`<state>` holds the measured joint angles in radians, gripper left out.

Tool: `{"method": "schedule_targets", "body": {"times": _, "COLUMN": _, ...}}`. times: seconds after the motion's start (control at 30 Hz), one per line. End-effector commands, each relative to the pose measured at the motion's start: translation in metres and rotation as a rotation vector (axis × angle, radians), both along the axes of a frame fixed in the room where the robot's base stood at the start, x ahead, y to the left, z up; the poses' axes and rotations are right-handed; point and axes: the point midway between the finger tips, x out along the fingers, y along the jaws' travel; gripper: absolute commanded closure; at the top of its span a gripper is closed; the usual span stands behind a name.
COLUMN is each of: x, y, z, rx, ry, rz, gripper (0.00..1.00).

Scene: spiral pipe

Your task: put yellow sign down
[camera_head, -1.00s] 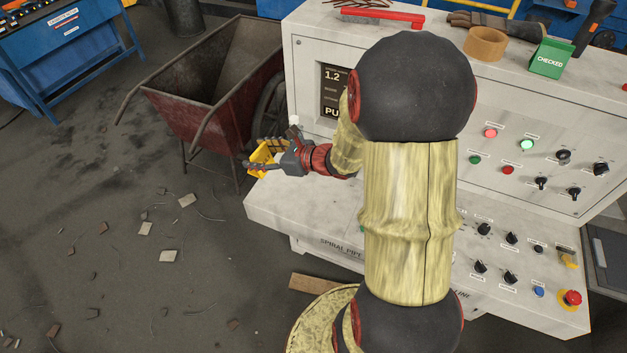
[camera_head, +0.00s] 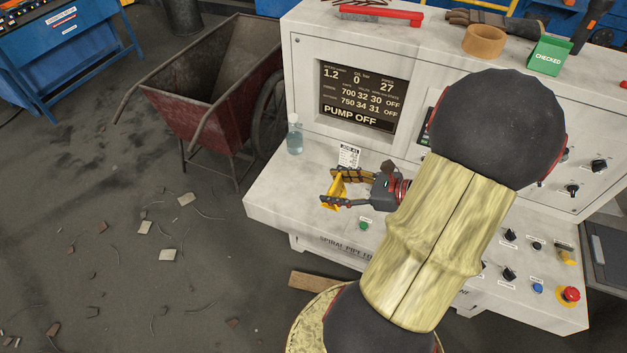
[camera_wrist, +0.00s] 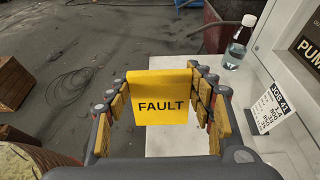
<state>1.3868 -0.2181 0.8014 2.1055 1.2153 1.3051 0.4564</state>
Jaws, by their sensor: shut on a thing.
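The yellow sign (camera_wrist: 161,88), marked FAULT, is held between the two fingers of my gripper in the wrist view. In the head view the yellow sign (camera_head: 338,188) shows edge-on in my gripper (camera_head: 344,187), over the left part of the white console ledge (camera_head: 278,190). I cannot tell how far above the ledge it is. My gripper (camera_wrist: 160,108) is shut on the sign.
A clear bottle (camera_head: 294,137) stands at the ledge's left end. A small JOB card (camera_head: 349,155) is behind my gripper, below the PUMP OFF screen (camera_head: 357,97). A red wheelbarrow (camera_head: 205,95) stands left. Knobs and a red emergency button (camera_head: 571,294) occupy the ledge's right.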

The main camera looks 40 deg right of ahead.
Motion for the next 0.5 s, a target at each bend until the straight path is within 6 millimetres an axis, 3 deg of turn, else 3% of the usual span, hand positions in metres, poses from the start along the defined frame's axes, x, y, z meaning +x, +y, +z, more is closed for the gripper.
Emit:
{"method": "schedule_targets", "body": {"times": 0.3, "x": 0.067, "y": -0.021, "z": -0.035, "rx": 0.000, "ry": 0.000, "rz": 0.006, "gripper": 0.71}}
{"method": "schedule_targets", "body": {"times": 0.5, "x": 0.097, "y": -0.032, "z": -0.067, "rx": 0.003, "ry": 0.001, "rz": 0.004, "gripper": 0.71}}
